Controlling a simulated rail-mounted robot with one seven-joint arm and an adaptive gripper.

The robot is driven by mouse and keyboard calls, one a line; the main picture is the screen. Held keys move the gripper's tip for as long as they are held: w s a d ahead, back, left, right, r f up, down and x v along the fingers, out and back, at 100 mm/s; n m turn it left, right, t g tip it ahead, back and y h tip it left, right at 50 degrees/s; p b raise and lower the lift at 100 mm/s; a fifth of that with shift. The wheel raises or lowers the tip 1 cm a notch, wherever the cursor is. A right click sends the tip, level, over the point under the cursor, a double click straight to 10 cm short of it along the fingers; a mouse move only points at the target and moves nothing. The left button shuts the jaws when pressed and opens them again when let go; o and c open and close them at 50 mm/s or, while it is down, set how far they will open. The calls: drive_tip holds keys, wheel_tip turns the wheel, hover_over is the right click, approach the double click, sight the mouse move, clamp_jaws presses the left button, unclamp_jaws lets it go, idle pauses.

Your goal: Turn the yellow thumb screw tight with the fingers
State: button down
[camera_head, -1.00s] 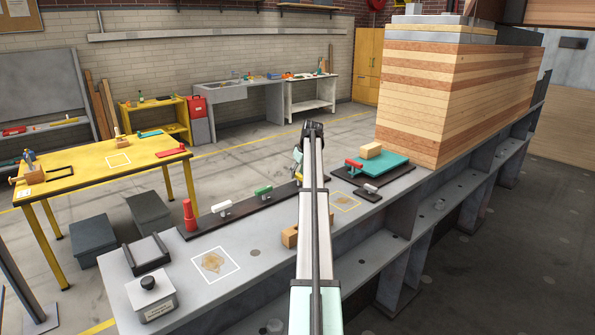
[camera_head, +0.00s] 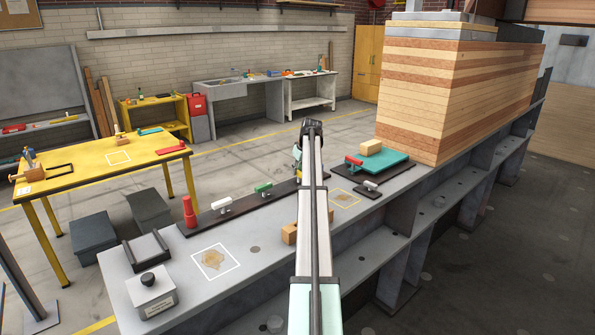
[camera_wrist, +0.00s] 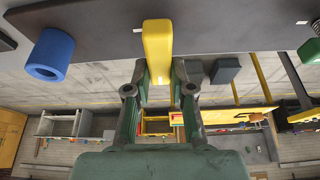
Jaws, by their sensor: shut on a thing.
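The yellow thumb screw (camera_wrist: 157,45) shows in the middle of the wrist view, as a narrow upright yellow bar in front of a dark plate (camera_wrist: 240,28). My gripper (camera_wrist: 160,78) has its two fingers on either side of the screw's near end and is shut on it. The wrist view does not show how tightly the screw is seated. In the head view my own arm hides the fingertips and the screw.
A blue hollow cylinder (camera_wrist: 50,55) stands left of the screw in the wrist view. In the head view, a dark rail (camera_head: 240,208) with handles and a red post (camera_head: 189,212) lies on the grey bench (camera_head: 200,290). A stack of boards (camera_head: 455,100) stands at right.

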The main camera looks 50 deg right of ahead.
drive_tip(key=m+h+b, duration=0.1)
drive_tip(key=m+b, duration=0.1)
drive_tip(key=m, duration=0.1)
drive_tip(key=shift+d+f+m+g, duration=0.1)
drive_tip(key=shift+f+m+g, duration=0.05)
drive_tip(key=shift+m+g, duration=0.2)
drive_tip(key=m, duration=0.1)
drive_tip(key=m+g+h+b, duration=0.1)
drive_tip(key=m, duration=0.1)
drive_tip(key=shift+s+d+m, duration=0.15)
drive_tip(key=shift+m, duration=0.1)
drive_tip(key=m+b, duration=0.1)
drive_tip(key=m, duration=0.1)
drive_tip(key=m+g+h+b, duration=0.1)
drive_tip(key=m, duration=0.1)
drive_tip(key=shift+s+d+g, duration=0.1)
drive_tip(key=shift+g, duration=0.15)
drive_tip(key=shift+s+m+g+b, duration=0.2)
drive_tip(key=shift+m+g+b, duration=0.3)
drive_tip(key=shift+m, duration=1.3)
drive_tip(key=c, duration=1)
unclamp_jaws()
drive_tip(key=shift+r, duration=0.25)
